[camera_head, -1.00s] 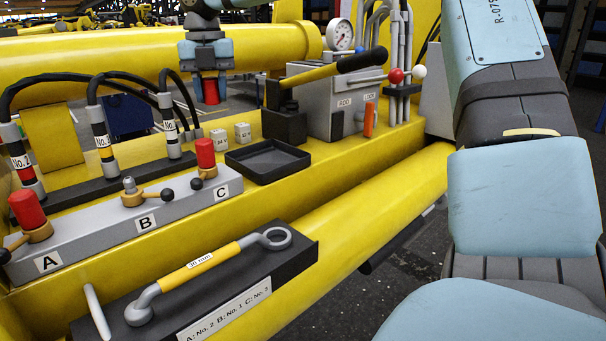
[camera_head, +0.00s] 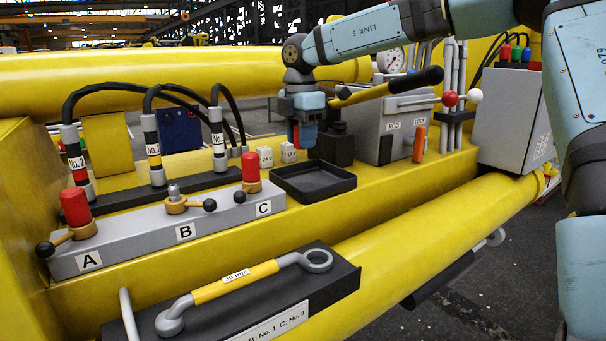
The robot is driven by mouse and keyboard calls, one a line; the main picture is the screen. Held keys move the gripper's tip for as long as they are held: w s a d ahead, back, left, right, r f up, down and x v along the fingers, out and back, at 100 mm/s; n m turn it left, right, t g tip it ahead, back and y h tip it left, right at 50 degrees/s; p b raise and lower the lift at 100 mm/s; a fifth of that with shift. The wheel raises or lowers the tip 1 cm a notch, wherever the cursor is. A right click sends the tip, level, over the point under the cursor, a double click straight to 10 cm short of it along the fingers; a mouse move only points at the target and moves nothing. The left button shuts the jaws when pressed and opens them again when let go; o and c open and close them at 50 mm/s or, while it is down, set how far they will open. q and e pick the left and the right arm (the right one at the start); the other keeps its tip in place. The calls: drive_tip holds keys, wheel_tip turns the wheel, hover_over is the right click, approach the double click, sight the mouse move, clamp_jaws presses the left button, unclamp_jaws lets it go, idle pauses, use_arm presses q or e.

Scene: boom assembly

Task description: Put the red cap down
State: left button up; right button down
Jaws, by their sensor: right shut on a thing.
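My right gripper (camera_head: 303,138) comes in from the upper right and points down. It is shut on the red cap (camera_head: 308,134), of which only part shows between the fingers. The cap is above the back edge of the black tray (camera_head: 318,195); I cannot tell the exact gap. The tray is empty. On the grey block, port A (camera_head: 75,207) and port C (camera_head: 251,172) each carry a red cap. Port B's fitting (camera_head: 176,200) is bare metal with a brass collar. My left gripper is not in view.
Black hoses with labelled ends (camera_head: 153,150) stand behind the block. Two small white labelled cubes (camera_head: 266,157) sit behind the tray. A black-handled lever (camera_head: 400,88) and a grey box (camera_head: 395,130) stand to its right.

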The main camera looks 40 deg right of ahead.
sight(301, 187)
wheel_tip(301, 187, down, 9)
drive_tip(key=shift+r+p, duration=0.2)
drive_tip(key=shift+p, duration=0.3)
drive_tip(key=shift+f, duration=0.1)
drive_tip(key=shift+a+f+b, duration=0.1)
drive_tip(key=shift+f+b, duration=0.05)
drive_tip(key=shift+b, duration=0.25)
drive_tip(key=c, duration=0.8)
unclamp_jaws()
drive_tip(key=shift+r+p, duration=0.3)
drive_tip(key=shift+p, duration=0.15)
wheel_tip(301, 187, up, 11)
drive_tip(key=shift+r+b, duration=0.15)
drive_tip(key=shift+b, duration=0.6)
drive_tip(key=shift+r, duration=0.3)
